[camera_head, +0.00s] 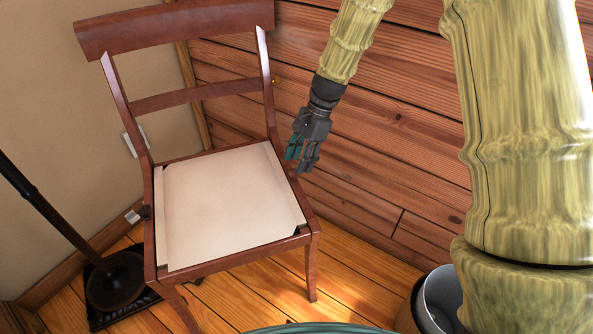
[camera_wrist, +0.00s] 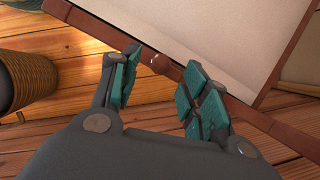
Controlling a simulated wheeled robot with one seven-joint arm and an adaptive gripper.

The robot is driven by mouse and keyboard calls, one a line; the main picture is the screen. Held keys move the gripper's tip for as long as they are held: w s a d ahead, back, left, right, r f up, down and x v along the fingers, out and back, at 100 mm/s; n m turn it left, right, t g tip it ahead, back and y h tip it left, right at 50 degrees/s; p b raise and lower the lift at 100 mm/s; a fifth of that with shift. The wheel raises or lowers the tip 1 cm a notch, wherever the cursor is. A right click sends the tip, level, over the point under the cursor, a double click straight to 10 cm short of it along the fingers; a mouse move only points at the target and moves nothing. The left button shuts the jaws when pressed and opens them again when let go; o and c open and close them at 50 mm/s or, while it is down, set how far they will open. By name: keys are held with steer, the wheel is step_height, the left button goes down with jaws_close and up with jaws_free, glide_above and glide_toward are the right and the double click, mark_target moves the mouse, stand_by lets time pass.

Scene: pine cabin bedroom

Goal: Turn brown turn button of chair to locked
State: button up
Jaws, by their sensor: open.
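The chair (camera_head: 205,98) has a dark reddish-brown wooden frame and a cream seat pad (camera_head: 228,205). In the wrist view its seat rail (camera_wrist: 106,34) runs diagonally beside the pad. The turn button (camera_wrist: 160,62) is a small brown knob at the outer edge of this rail. My gripper (camera_head: 301,158) is at the right side of the seat, near the wall. In the wrist view my gripper (camera_wrist: 160,76) is open, with one teal-padded finger on each side of the button. Whether either finger touches it I cannot tell. The button's turned position is not clear.
A plank wall (camera_head: 400,130) stands close behind and right of my gripper. A bin (camera_head: 438,300) stands at the lower right and also shows in the wrist view (camera_wrist: 27,75). A black stand (camera_head: 115,282) is left of the chair. Wooden floor (camera_head: 335,285) is bare in front.

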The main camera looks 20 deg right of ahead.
mark_target(292, 171)
steer(key=shift+b+x, duration=0.45)
steer(key=shift+x, duration=1.05)
jaws_close()
